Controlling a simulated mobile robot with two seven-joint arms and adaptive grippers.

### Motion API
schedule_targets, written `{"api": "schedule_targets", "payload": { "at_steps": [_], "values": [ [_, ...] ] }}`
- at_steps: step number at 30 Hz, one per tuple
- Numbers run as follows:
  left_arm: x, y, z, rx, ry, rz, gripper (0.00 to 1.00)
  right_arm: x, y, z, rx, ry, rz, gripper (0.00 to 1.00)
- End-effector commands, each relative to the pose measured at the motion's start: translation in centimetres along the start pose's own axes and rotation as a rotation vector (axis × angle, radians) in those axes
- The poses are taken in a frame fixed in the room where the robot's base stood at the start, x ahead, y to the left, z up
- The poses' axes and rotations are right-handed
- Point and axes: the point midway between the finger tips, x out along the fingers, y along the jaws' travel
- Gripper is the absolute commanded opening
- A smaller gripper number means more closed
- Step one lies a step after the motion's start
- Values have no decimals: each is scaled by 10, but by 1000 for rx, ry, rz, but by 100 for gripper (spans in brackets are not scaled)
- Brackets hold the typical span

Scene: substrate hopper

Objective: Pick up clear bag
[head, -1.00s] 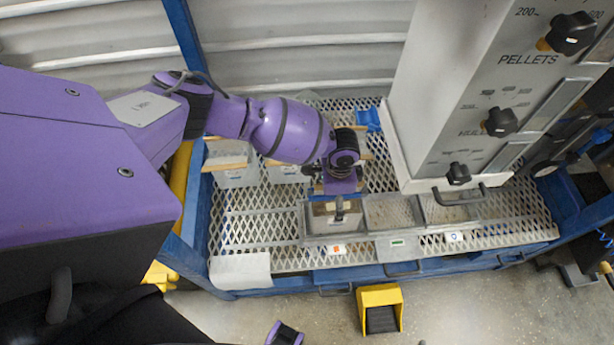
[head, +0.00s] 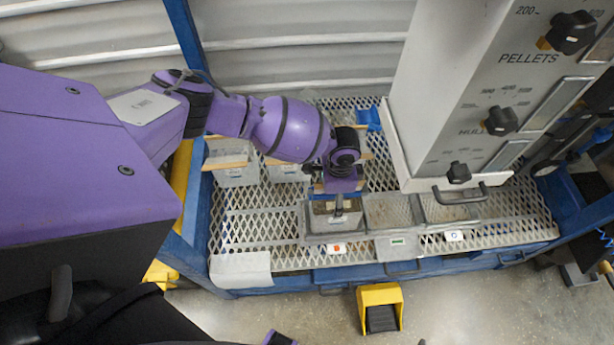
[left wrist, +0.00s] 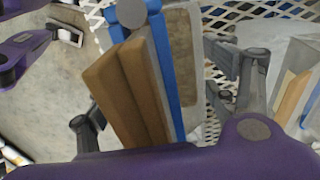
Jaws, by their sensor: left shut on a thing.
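My left gripper (head: 340,207) is at the left compartment of a metal tray (head: 318,240) on the mesh table. It is shut on what looks like a clear bag, whose clear body is hard to make out. My right gripper is not in view.
A tall grey hopper (head: 455,90) with black knobs stands over the tray's right side. The mesh table (head: 250,225) has free room left of the tray. A white sheet (head: 240,268) lies at its front left corner. A yellow pedal (head: 380,295) stands on the floor.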

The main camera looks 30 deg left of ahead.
Motion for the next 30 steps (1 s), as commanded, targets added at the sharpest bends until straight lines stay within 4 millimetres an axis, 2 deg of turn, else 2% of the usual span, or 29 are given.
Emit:
{"api": "schedule_targets", "payload": {
  "at_steps": [5,11,17,23,24,30],
  "values": [
    [-11,-3,-4,1,8,-5,15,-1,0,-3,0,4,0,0],
    [-36,-4,-4,1,10,-8,15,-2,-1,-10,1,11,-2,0],
    [-65,18,1,4,11,-7,15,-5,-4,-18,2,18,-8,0],
    [-102,50,9,4,12,-8,15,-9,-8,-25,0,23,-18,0],
    [-104,61,11,6,10,-5,15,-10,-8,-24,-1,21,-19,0],
    [-119,100,21,4,8,-4,15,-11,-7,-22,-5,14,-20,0]
  ]
}}
